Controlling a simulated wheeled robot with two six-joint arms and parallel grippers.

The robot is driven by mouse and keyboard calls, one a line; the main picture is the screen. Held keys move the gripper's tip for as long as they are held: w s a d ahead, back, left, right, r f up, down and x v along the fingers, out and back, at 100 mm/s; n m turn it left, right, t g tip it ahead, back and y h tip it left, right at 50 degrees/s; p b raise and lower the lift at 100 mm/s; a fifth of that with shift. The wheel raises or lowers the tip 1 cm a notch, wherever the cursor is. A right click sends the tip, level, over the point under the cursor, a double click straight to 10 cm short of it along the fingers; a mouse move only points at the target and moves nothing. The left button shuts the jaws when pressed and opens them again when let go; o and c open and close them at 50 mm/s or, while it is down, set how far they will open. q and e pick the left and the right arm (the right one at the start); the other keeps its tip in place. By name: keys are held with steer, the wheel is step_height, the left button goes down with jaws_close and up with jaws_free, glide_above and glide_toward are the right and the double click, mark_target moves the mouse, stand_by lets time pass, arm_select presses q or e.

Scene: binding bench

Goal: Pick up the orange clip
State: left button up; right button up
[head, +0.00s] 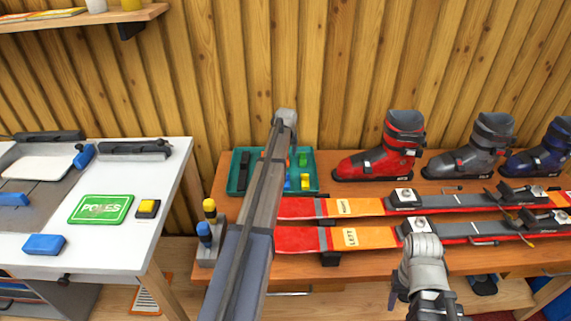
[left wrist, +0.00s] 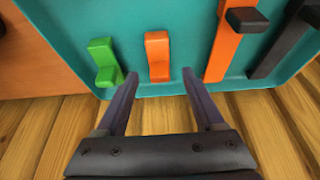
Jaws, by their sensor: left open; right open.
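The orange clip (left wrist: 157,57) stands in the teal tray (left wrist: 125,25), near the tray's edge, in the left wrist view. My left gripper (left wrist: 159,75) is open, its two fingers reaching toward the tray with the clip between their lines and nothing visibly held. Whether the fingertips are level with the clip I cannot tell. In the head view my left arm crosses the tray (head: 316,186) and hides part of it; the left gripper itself is hidden there. My right gripper (head: 399,292) is partly seen at the lower right, near the bench front, away from the tray.
A green clip (left wrist: 104,60) is left of the orange clip; a longer orange piece (left wrist: 229,45) and black pieces are to its right. Skis (head: 378,235) and boots (head: 382,160) fill the bench's right. A white table (head: 110,170) stands left.

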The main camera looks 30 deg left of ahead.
arm_select(q)
steer(key=shift+b+x, duration=0.55)
steer(key=shift+x, duration=0.5)
jaws_close()
